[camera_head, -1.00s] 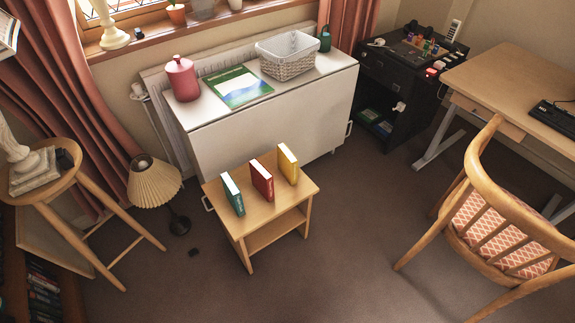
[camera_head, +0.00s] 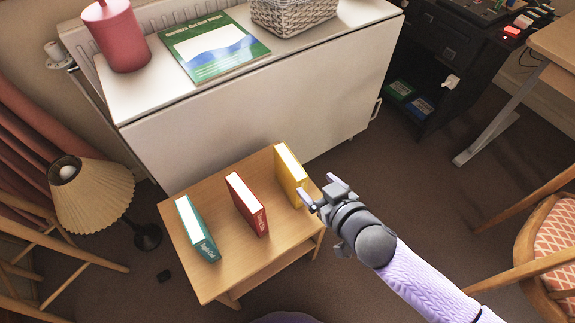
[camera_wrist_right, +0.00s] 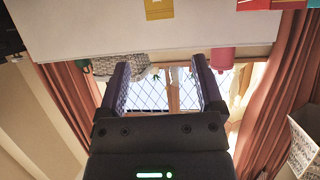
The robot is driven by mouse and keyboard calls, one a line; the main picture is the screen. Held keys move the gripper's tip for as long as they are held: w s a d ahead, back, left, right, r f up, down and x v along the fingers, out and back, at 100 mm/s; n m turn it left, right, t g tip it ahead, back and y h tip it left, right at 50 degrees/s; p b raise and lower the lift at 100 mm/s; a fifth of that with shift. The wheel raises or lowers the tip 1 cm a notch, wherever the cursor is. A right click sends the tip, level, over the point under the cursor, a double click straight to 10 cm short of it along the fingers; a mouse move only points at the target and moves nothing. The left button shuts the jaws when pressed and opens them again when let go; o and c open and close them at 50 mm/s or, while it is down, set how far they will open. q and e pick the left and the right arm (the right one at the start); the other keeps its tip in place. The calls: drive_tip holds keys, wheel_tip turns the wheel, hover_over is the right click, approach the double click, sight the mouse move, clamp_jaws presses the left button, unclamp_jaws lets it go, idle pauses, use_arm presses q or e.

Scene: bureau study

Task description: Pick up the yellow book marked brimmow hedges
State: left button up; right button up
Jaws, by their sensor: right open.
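The yellow book (camera_head: 291,174) stands upright on the small wooden table (camera_head: 213,272), at its right back corner. Its cover marking is not readable here. My right gripper (camera_head: 317,190) is open and empty, just to the right of the yellow book in the head view. I cannot tell whether a finger touches it. In the right wrist view the yellow book (camera_wrist_right: 158,9) shows at the top edge, beyond the open fingers (camera_wrist_right: 161,62). My left gripper is out of view.
A red book (camera_head: 247,204) and a teal book (camera_head: 197,230) stand left of the yellow one. A white cabinet (camera_head: 230,125) rises behind the table. A lamp (camera_head: 92,195) stands at left, a wooden chair (camera_head: 545,250) at right. Floor lies between table and chair.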

sight(295, 168)
drive_tip(key=b+x, duration=0.2)
drive_tip(key=x, duration=0.1)
drive_tip(key=b+x, duration=0.2)
drive_tip(key=x, duration=0.2)
drive_tip(key=f+b+x, duration=0.1)
drive_tip(key=b+x, duration=0.2)
drive_tip(key=shift+s+a+f, duration=0.15)
drive_tip(key=shift+s+a, duration=0.05)
drive_tip(key=shift+w+a, duration=0.15)
drive_tip(key=shift+w, duration=0.15)
drive_tip(key=shift+r, duration=0.25)
drive_tip(key=c, duration=1.1)
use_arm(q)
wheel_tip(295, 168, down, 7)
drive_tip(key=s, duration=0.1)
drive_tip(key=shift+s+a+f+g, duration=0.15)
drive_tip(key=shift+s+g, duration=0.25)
use_arm(e)
clamp_jaws()
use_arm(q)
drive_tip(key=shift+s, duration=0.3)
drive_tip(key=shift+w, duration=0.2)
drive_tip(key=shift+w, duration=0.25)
